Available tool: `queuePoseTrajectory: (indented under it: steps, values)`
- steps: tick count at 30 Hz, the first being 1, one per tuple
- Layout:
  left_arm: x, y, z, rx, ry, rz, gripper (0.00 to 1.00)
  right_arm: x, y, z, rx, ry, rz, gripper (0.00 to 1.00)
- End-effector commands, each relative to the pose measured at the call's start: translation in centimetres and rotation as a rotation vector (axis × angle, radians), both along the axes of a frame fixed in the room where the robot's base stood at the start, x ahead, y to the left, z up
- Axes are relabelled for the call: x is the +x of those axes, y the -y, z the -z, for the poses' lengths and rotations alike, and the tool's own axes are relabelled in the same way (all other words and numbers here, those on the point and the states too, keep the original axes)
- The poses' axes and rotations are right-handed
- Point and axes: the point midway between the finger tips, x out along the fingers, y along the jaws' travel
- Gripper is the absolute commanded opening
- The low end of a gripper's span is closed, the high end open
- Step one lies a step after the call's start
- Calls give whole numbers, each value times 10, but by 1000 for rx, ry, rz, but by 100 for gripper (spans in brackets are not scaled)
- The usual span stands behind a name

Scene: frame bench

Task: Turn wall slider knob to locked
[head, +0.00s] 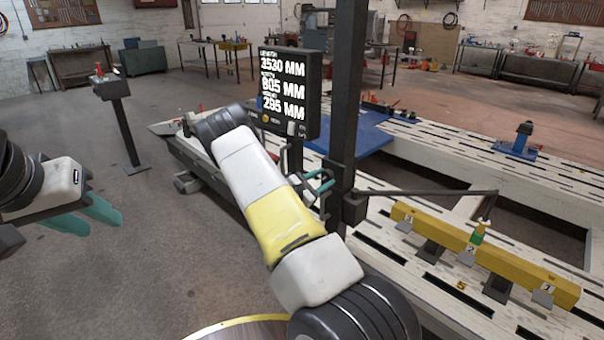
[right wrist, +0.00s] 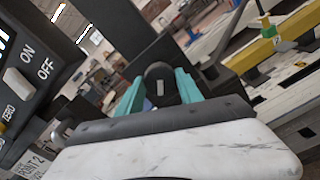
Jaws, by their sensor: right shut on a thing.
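A dark round knob (right wrist: 160,84) with a pale mark on its face sits against the dark upright post (head: 345,110). The two teal fingers of my right gripper (right wrist: 158,92) are shut on the knob, one on each side. In the head view my right gripper (head: 318,186) is beside the post, below the display, and I cannot make out the knob there. No locked or unlocked label is readable. My left gripper (head: 92,219) is open and empty at the left, above the floor, far from the post.
A black display box (head: 290,92) with millimetre readings hangs left of the post; its ON/OFF switch (right wrist: 18,84) shows in the right wrist view. A thin dark arm (head: 430,191) reaches right from the post over a yellow beam (head: 500,263). A stand (head: 122,125) rises at left; floor around it is clear.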

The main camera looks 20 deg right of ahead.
Motion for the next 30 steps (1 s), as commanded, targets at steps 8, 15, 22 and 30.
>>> queuePoseTrajectory:
  steps: [8, 15, 22, 30]
  values:
    - [0, 0, 0, 0, 0, 0, 36, 0, -1, 0, 102, 242, -1, 2]
    - [0, 0, 0, 0, 0, 0, 36, 0, -1, 1, 188, 450, -1, 2]
    - [0, 0, 0, 0, 0, 0, 36, 0, -1, 1, 262, 630, -1, 2]
    - [0, 0, 0, 0, 0, 0, 36, 0, -1, 1, 323, 776, -1, 2]
